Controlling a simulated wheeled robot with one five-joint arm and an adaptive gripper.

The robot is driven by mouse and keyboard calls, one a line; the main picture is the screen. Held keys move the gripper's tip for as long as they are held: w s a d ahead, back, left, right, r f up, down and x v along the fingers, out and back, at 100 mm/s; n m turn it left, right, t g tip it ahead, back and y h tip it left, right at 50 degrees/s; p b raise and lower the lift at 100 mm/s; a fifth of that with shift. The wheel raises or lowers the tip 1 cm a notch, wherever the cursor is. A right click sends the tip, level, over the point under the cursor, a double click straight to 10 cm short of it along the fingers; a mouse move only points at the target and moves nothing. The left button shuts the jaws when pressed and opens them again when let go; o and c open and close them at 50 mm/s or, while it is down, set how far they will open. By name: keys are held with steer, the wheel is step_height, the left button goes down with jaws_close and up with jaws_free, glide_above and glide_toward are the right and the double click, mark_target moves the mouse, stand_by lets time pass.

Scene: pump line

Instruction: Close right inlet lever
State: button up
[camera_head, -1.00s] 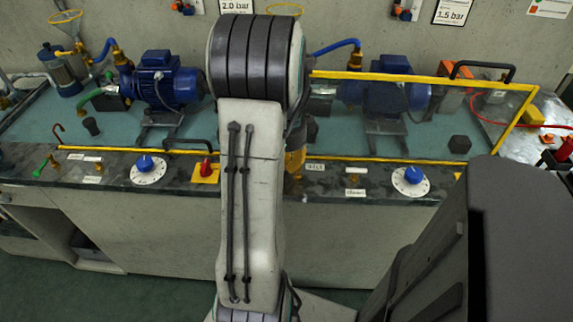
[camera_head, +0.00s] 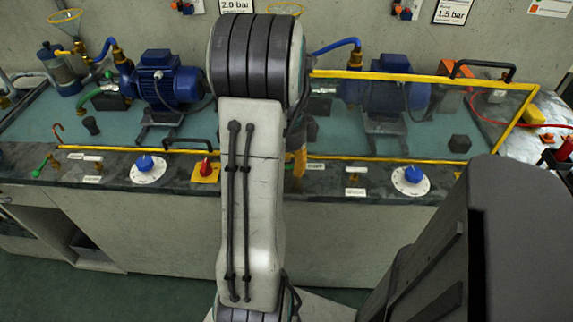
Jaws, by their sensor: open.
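The label is too small to read, so I cannot tell whether this is the right inlet lever. Another white label (camera_head: 315,167) lies farther left, and the strip beside it is hidden by my arm. Contact with any lever cannot be seen.
A yellow-framed clear guard (camera_head: 415,77) with a black handle (camera_head: 483,64) covers the right pump (camera_head: 385,98). A blue dial (camera_head: 411,175) is right of the lever. A red switch (camera_head: 206,168), another blue dial (camera_head: 146,166) and a green lever (camera_head: 41,166) are at left.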

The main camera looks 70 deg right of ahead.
step_height(320, 180, up, 12)
stand_by(0.8)
stand_by(0.3)
stand_by(0.4)
